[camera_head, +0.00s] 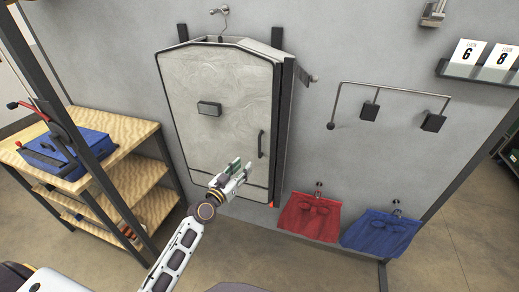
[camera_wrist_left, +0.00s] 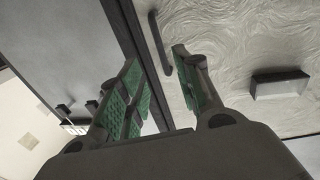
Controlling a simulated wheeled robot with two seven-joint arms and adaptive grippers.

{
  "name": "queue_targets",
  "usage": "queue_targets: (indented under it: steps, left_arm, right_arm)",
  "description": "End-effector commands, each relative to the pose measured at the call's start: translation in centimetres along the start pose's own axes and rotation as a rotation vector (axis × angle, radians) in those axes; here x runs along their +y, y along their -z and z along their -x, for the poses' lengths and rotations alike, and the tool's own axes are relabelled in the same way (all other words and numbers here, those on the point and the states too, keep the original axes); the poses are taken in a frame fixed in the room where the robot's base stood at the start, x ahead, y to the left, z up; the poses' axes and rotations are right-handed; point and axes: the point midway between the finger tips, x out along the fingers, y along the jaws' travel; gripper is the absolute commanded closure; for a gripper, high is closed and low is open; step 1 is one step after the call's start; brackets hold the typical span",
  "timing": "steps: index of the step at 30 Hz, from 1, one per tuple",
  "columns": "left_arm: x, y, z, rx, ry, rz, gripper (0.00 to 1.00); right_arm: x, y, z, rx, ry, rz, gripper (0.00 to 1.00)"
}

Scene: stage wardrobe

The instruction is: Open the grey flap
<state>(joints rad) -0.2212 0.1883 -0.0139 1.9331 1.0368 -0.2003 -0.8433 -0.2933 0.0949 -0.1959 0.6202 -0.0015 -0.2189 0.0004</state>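The grey flap (camera_head: 220,105) is a pale, swirl-patterned panel with a dark rim on the wall, shaped like a garment bag. It looks closed. Its slim dark upright handle (camera_head: 261,144) is near its right edge. My left gripper (camera_head: 242,171) is open and empty, in front of the flap's lower right part and below the handle. In the left wrist view, the handle (camera_wrist_left: 160,43) shows beyond the fingertips, nearer the right finger, and the flap (camera_wrist_left: 230,35) fills the right side. The handle is not gripped. My right gripper is out of view.
A dark block (camera_head: 209,108) sits on the flap. A wooden shelf unit (camera_head: 135,190) with a blue case (camera_head: 75,153) stands left. Red (camera_head: 309,217) and blue (camera_head: 381,232) cloths hang on the right, below a bent rail (camera_head: 390,88). Open floor lies at the lower right.

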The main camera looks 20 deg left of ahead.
Motion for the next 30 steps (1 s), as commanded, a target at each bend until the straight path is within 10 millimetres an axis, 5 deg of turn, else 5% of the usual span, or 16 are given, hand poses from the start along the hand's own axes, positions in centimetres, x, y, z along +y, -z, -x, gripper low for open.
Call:
queue_targets:
  steps: [11,30]
  left_arm:
    - [0.0,0.1,-1.2,0.001,0.001,0.002,0.66]
    - [0.0,0.1,-6.3,0.001,0.000,0.002,0.66]
  right_arm:
    - [0.0,0.0,0.2,0.000,0.000,0.000,0.62]
    - [-1.0,-0.2,0.8,-0.003,0.011,-0.002,0.62]
